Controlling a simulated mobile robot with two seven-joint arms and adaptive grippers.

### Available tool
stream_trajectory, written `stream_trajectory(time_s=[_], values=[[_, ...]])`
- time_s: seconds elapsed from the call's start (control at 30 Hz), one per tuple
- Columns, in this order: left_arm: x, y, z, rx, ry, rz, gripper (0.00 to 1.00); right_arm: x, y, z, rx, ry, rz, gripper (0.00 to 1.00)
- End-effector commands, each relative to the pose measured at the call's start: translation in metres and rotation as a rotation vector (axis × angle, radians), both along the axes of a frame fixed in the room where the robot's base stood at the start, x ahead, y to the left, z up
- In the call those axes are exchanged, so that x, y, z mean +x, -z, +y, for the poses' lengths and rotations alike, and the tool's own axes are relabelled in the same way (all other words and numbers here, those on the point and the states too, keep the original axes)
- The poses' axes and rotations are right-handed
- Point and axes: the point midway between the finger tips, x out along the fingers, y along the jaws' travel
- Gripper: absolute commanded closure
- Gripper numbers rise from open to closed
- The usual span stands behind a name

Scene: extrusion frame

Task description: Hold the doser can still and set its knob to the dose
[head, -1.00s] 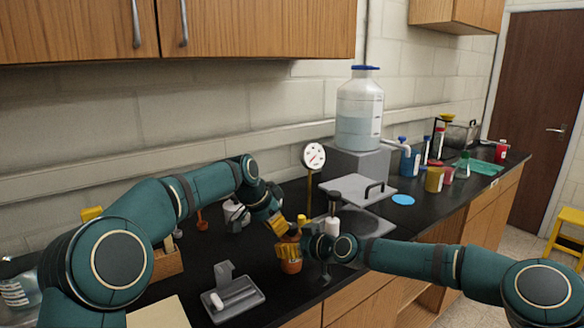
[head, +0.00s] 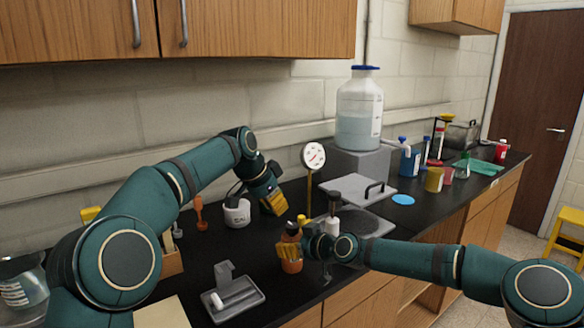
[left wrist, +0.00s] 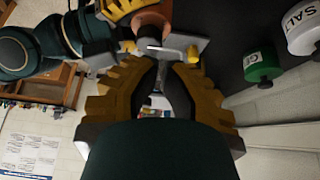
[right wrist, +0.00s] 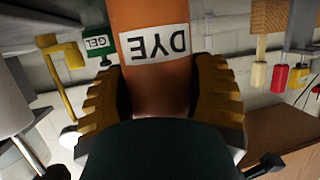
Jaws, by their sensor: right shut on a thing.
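The doser can is orange and labelled DYE; it stands near the counter's front edge in the head view (head: 291,266) and shows close up in the right wrist view (right wrist: 155,80). My right gripper (right wrist: 160,95) is shut around it, one yellow finger on each side. The can's top shows as a dark piece (head: 292,229) in the head view; I cannot make out the knob's setting. My left gripper (head: 273,203) hangs above and behind the can, apart from it. Its fingers (left wrist: 160,72) are slightly apart with nothing held between them.
A dial gauge (head: 313,156) on a yellow post stands behind the can. A white SALT jar (head: 237,213) and an orange-handled tool (head: 200,213) stand left of my left gripper. A grey tray (head: 250,299) lies front left. A large bottle (head: 359,112) stands at the back.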

Motion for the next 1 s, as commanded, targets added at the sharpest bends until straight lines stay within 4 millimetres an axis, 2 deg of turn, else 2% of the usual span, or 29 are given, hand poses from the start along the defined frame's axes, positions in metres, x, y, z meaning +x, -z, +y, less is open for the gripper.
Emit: stream_trajectory(time_s=[0.23,0.37,0.8,1.0], values=[[-0.018,-0.009,-0.017,-0.001,0.002,-0.001,1.0,0.0,0.0,0.0,0.0,0.0,0.0,0.82],[-0.022,-0.006,-0.02,0.001,0.0,0.001,1.0,0.0,0.0,0.0,0.0,0.0,0.0,0.82],[-0.022,0.043,-0.02,0.0,0.0,0.003,1.0,0.0,0.0,0.0,0.0,0.0,0.0,0.82],[-0.022,0.057,-0.02,0.0,0.0,0.002,1.0,0.0,0.0,0.0,0.0,0.0,0.0,0.82]])
